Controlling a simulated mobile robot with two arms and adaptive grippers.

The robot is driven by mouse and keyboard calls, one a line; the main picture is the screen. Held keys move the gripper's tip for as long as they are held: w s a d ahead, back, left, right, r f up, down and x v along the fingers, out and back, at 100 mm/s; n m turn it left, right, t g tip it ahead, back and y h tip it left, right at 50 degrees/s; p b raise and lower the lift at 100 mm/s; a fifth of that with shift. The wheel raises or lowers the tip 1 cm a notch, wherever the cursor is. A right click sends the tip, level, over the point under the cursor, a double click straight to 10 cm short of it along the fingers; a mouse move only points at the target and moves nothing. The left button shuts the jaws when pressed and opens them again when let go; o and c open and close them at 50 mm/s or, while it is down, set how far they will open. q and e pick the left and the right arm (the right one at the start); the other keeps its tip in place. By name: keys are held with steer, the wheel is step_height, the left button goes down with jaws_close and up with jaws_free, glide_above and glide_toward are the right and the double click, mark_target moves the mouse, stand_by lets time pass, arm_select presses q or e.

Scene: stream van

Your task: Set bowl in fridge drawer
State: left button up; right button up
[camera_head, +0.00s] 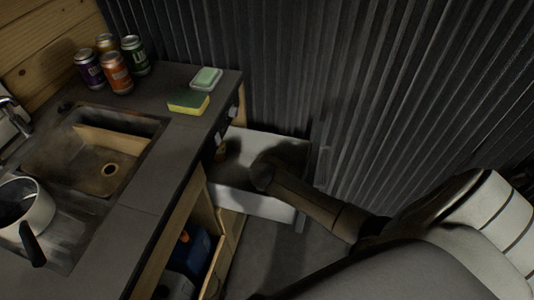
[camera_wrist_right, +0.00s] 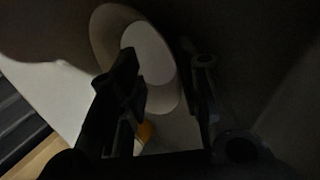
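The fridge drawer (camera_head: 252,203) is pulled out below the end of the counter, with its white front and pale interior showing. My right arm reaches down into it, and the hand end (camera_head: 262,174) is dark and shaded in the head view. In the right wrist view, a pale round bowl (camera_wrist_right: 153,45) shows beyond the fingers, its rim partly covered by the left finger. My right gripper (camera_wrist_right: 166,62) has its fingers apart, with part of the bowl's rim seen between them; I cannot tell whether they touch it. The bowl is not discernible in the head view. My left gripper is not in view.
A small orange item (camera_wrist_right: 146,131) lies near the bowl. The counter holds a sponge (camera_head: 188,103), a soap dish (camera_head: 206,78), several cans (camera_head: 117,72), a sink (camera_head: 75,165) and a pot (camera_head: 38,212). A corrugated wall (camera_head: 290,70) stands close behind the drawer.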

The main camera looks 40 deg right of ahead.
steer(key=p+v, duration=0.1)
steer(key=v, duration=1)
steer(key=shift+r+p, duration=0.25)
steer(key=shift+p, duration=0.1)
steer(key=shift+s, duration=0.1)
